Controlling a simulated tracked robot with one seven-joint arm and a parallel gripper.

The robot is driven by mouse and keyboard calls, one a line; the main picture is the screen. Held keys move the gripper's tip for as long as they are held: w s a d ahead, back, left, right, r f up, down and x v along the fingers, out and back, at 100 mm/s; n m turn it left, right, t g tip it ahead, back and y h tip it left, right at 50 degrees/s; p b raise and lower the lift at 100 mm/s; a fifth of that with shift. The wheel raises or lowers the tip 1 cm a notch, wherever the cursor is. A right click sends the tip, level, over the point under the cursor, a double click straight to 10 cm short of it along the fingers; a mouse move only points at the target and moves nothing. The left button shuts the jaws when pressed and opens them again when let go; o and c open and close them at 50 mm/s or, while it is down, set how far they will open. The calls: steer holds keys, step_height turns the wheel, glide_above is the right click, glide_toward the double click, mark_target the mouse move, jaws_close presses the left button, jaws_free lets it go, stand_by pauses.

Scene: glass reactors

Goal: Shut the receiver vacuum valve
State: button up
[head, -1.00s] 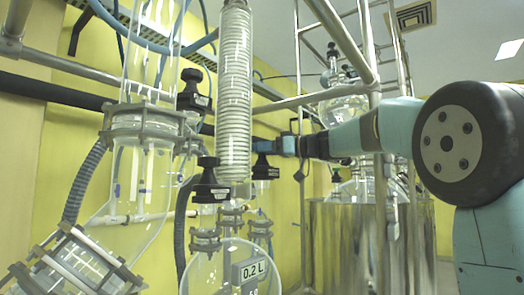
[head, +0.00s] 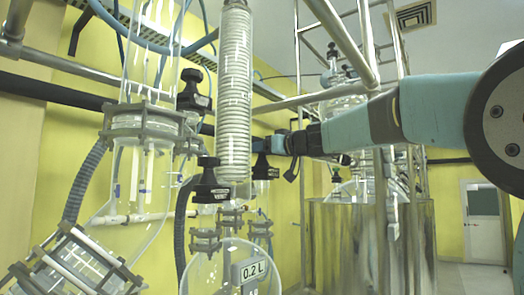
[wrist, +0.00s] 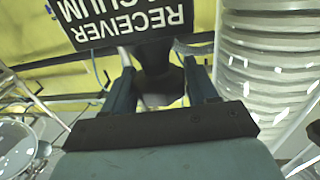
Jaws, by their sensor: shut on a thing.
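The receiver vacuum valve has a black handle (wrist: 158,75), seen between my gripper's fingers in the wrist view. Its black label (wrist: 125,20) reads upside down "RECEIVER VACUUM" there. In the head view the valve (head: 265,171) is a small black body just right of the coil column, with my blue gripper (head: 268,145) at its top from the right. In the wrist view my gripper (wrist: 162,88) has one finger on each side of the handle and is shut on it. The column hides part of the valve's left side in the head view. I cannot tell the handle's exact angle.
The ribbed coil column (head: 235,95) stands just left of my gripper, and close on the right in the wrist view (wrist: 270,60). Another black valve (head: 210,180) sits in front to the left. Metal frame posts (head: 377,200) and a steel vessel (head: 340,245) stand beneath my arm.

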steer(key=shift+m+t+h, duration=1.6)
steer(key=shift+m+h, duration=0.2)
steer(key=shift+h, duration=0.5)
steer(key=o, duration=0.7)
steer(key=shift+o, duration=0.2)
steer(key=n+g+y, duration=0.5)
steer(key=y, duration=0.1)
steer(key=shift+w+d, duration=0.1)
steer(key=n+g+y, duration=0.2)
steer(key=n+g, duration=0.1)
steer(key=g, duration=0.1)
steer(key=shift+g+y, duration=0.3)
